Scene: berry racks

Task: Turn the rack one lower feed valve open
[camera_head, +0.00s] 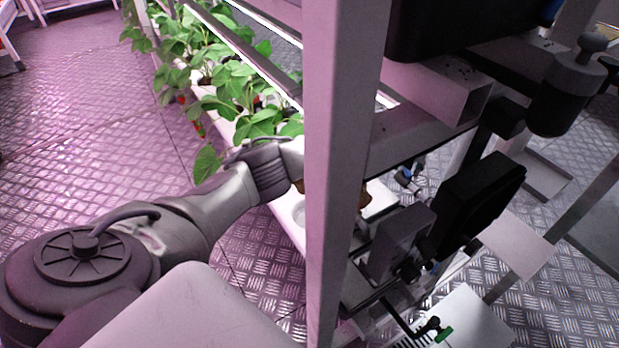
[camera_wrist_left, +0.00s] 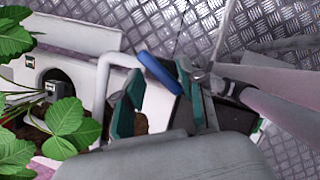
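In the left wrist view a blue lever handle (camera_wrist_left: 160,73), which looks like the feed valve's, lies slanted near a white bent pipe (camera_wrist_left: 103,85). My left gripper (camera_wrist_left: 160,98) has its two teal-padded fingers apart, one on each side of the lever's lower part. I cannot tell whether either finger touches it. The valve body below the handle is mostly hidden. In the head view my left arm reaches in from the left and passes behind the grey rack post, which hides the gripper. My right gripper does not show.
The upright rack post (camera_head: 342,150) stands right in front of my left wrist. Leafy plants (camera_head: 235,90) grow in white troughs behind it. Black and grey equipment boxes (camera_head: 478,205) hang to the right. The patterned metal floor (camera_head: 85,110) is clear on the left.

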